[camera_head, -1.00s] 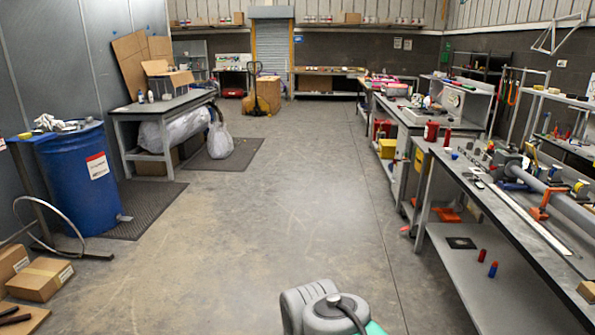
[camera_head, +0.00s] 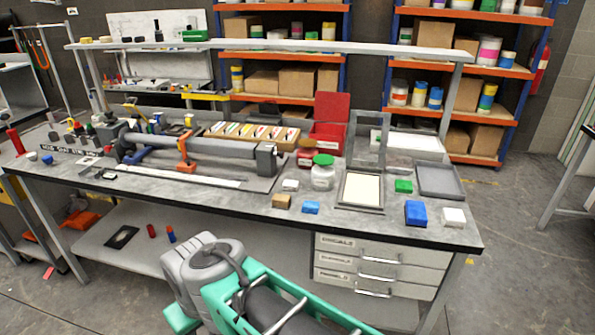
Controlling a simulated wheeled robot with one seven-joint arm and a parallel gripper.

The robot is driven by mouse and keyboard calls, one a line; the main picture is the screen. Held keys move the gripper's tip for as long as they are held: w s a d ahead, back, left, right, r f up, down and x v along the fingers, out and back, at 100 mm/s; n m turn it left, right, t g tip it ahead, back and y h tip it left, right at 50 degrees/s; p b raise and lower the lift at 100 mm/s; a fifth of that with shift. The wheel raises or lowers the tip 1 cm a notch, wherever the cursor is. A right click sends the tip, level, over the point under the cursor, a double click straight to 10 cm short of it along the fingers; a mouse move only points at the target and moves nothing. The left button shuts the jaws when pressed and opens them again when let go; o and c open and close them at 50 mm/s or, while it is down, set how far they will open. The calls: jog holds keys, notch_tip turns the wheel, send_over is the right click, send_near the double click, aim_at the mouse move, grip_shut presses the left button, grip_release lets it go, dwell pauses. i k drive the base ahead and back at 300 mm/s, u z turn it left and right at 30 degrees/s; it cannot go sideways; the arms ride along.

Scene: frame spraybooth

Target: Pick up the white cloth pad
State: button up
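Two small white pieces lie on the workbench (camera_head: 235,207), and I cannot tell which is the cloth pad. One white block (camera_head: 453,217) sits at the front right corner, right of a blue block (camera_head: 415,212). A smaller white piece (camera_head: 290,185) lies near the middle, behind a tan block (camera_head: 281,201) and left of the jar with a green lid (camera_head: 323,173). My grey and green arm shows at the bottom, in front of the bench. My gripper is not in view.
A small blue block (camera_head: 311,208), a framed tray (camera_head: 361,190), a green block (camera_head: 403,186) and a grey tray (camera_head: 440,180) lie nearby. A long clamp tool (camera_head: 200,147) fills the left. A shelf (camera_head: 270,45) spans above the bench. Drawers (camera_head: 380,262) sit below.

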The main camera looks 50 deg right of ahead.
aim_at(292, 185)
jog(key=z, duration=0.5)
jog(key=i, duration=1.3)
jog(key=z, duration=0.3)
